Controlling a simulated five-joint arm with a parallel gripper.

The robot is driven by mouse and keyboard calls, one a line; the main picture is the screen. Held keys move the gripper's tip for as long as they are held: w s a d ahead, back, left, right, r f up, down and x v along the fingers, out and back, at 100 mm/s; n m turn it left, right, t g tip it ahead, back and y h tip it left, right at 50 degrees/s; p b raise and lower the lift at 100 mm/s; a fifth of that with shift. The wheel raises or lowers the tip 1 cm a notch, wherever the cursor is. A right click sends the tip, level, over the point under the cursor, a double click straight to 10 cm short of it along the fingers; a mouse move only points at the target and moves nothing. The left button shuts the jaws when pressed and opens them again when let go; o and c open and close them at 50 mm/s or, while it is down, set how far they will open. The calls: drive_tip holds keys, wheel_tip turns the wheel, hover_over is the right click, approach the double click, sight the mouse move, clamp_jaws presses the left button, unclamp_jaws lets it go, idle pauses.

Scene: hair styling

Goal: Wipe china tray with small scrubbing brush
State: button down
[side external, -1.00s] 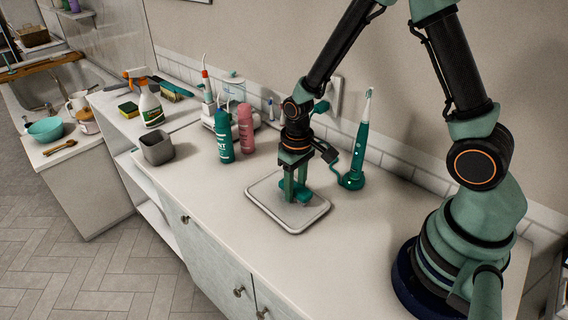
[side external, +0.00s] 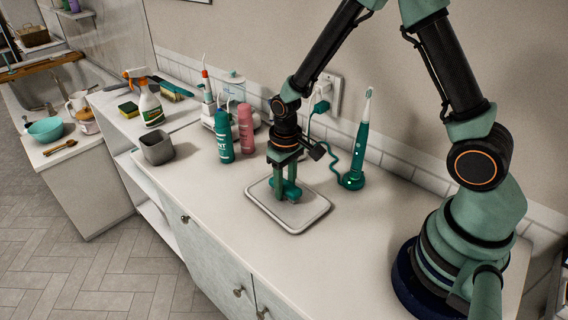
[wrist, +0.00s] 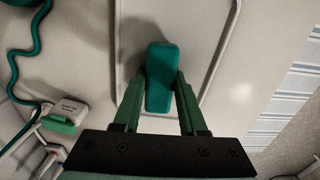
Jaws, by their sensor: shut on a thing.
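The china tray (side external: 304,214) is a pale, shallow rectangle with rounded corners, lying flat on the counter. My gripper (side external: 285,184) points down over the tray's left and back part. It is shut on the small teal scrubbing brush (side external: 291,193), which is low against the tray. In the wrist view the brush (wrist: 160,78) sits between the two green fingers (wrist: 158,105), with the tray (wrist: 208,60) beneath it. The brush's underside is hidden, so I cannot tell whether it touches the tray.
A teal electric toothbrush (side external: 358,155) on a corded stand is behind and right of the tray. Teal (side external: 223,135) and pink (side external: 245,128) bottles and a grey cup (side external: 156,148) stand to the left. The counter in front of and right of the tray is clear.

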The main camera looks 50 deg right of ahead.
drive_tip(key=shift+s+d, duration=0.1)
drive_tip(key=shift+d, duration=0.65)
drive_tip(key=shift+a+r, duration=0.1)
drive_tip(key=shift+r, duration=4)
drive_tip(key=shift+a, duration=0.1)
